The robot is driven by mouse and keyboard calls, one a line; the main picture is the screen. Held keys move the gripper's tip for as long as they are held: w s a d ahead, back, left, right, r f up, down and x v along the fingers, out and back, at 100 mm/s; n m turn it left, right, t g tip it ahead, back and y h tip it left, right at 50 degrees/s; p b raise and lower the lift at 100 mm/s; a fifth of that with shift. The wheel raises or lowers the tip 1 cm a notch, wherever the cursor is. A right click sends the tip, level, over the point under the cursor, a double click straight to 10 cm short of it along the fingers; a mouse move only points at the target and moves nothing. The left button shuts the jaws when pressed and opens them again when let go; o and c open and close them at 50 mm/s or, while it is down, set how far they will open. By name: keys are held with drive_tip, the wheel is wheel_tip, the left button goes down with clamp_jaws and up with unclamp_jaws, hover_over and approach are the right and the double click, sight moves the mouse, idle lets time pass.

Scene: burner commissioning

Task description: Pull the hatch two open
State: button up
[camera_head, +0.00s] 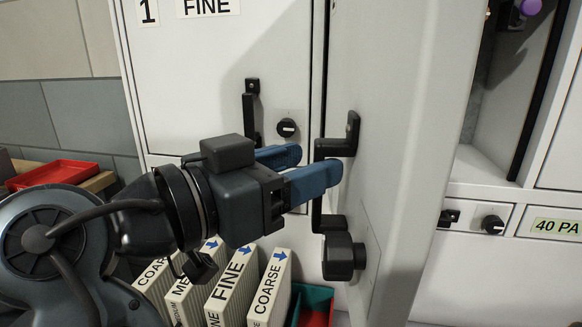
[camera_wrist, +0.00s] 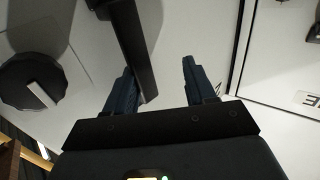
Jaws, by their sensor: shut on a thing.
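The hatch door (camera_head: 390,130), taken as hatch two although its number is not in view, is a white panel standing swung out from the cabinet. It carries a black bar handle (camera_head: 336,148) and a black round knob (camera_head: 340,258) below it. My gripper (camera_head: 316,162) has its blue fingers at the handle and is shut on it. In the wrist view the handle (camera_wrist: 130,38) runs down against the left finger, and the knob (camera_wrist: 42,80) is at the left. Part of the handle is hidden behind the fingers.
Hatch 1, marked FINE (camera_head: 205,60), is shut at the left with its own handle (camera_head: 250,115) and knob (camera_head: 287,128). Boxes labelled FINE and COARSE (camera_head: 268,290) stand below my gripper. A red tray (camera_head: 55,174) is at the left. An open compartment (camera_head: 505,95) shows right of the door.

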drive_tip(key=shift+o, duration=1.1)
drive_tip(key=shift+w+r, duration=0.1)
drive_tip(key=shift+w, duration=0.05)
drive_tip(key=shift+s+a, duration=0.15)
drive_tip(key=shift+s, duration=0.05)
drive_tip(key=v, duration=0.7)
drive_tip(key=shift+s+a, duration=0.25)
drive_tip(key=shift+s+a, duration=0.1)
